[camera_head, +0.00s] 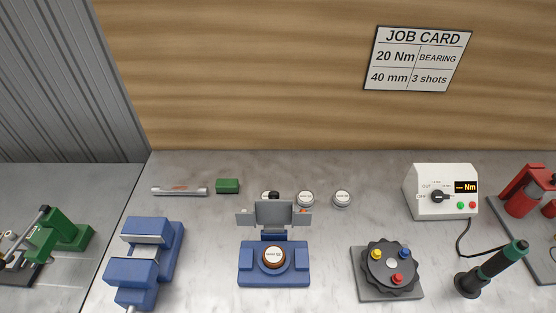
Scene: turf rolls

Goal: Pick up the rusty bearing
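A round piece with a brown, rust-coloured rim and a pale labelled face (273,257) sits in the blue fixture (247,274) at the lower middle. It looks like the rusty bearing; the label is too small to read surely. A grey plate-like part (273,213) stands right behind it on the fixture. Behind that, a row of white-faced round bearings sits on the bench, one on the right (342,198), one in the middle (305,198), and one at the left partly hidden by the grey part. Neither of my grippers is in view.
A blue vise (150,250) stands at left. A metal rod (180,190) and green block (227,186) lie behind. A dark dial with coloured knobs (389,264), a torque meter (442,190), and a corded driver (492,268) stand at right. Bench between is clear.

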